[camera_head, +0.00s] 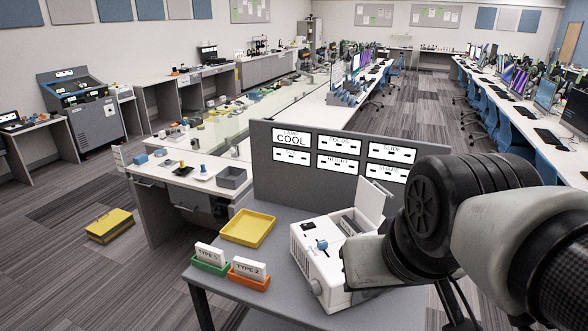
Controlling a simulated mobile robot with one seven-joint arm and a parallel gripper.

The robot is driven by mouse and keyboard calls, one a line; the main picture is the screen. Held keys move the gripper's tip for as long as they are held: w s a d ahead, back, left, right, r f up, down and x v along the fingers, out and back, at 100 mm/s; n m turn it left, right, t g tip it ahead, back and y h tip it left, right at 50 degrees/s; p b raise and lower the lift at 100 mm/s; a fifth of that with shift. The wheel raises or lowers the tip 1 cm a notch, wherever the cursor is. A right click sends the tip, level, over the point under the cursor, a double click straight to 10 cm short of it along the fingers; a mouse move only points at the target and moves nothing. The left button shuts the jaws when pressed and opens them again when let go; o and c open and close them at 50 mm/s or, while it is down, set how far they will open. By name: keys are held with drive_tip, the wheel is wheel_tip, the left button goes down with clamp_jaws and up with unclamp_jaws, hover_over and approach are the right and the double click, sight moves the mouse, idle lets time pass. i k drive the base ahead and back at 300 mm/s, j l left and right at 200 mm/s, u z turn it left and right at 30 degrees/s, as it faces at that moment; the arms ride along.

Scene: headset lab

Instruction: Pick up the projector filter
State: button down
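A white projector (312,268) stands on the grey table, with its lid (370,200) raised. A dark grey ribbed part (349,224) shows in the open bay under the lid; it may be the projector filter, but I cannot tell for sure. A blue knob (321,244) sits on the projector's top. My arm reaches in from the right, and its pale wrist link covers the projector's right side. My gripper's fingers do not show.
A yellow tray (248,228) lies left of the projector. A green holder (211,264) with a TYPE 1 card and an orange holder (248,280) with a TYPE 2 card stand at the table's front left. A grey panel (267,185) with label plates rises behind the projector.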

sight(350, 227)
drive_tip(key=k+l+u, duration=0.1)
drive_tip(key=u, duration=0.4)
drive_tip(key=k+l+u, duration=0.2)
drive_tip(key=u, duration=0.3)
drive_tip(key=k+l+u, duration=0.15)
drive_tip(key=u, duration=0.35)
drive_tip(key=k+l+u, duration=0.2)
drive_tip(key=u, duration=0.25)
drive_tip(key=k+l+u, duration=0.1)
drive_tip(key=k+u, duration=0.15)
drive_tip(key=u, duration=0.2)
drive_tip(key=k+u, duration=0.2)
drive_tip(key=u, duration=0.25)
drive_tip(key=k+l+u, duration=0.15)
drive_tip(key=k+l, duration=0.15)
drive_tip(key=k, duration=0.15)
drive_tip(key=k+l+u, duration=0.15)
drive_tip(key=k, duration=0.25)
drive_tip(key=k+l+z, duration=0.15)
drive_tip(key=l+z, duration=0.25)
drive_tip(key=k+l+z, duration=0.1)
drive_tip(key=l+z, duration=0.25)
drive_tip(key=l, duration=0.15)
drive_tip(key=l+z, duration=0.8)
drive_tip(key=l, duration=0.2)
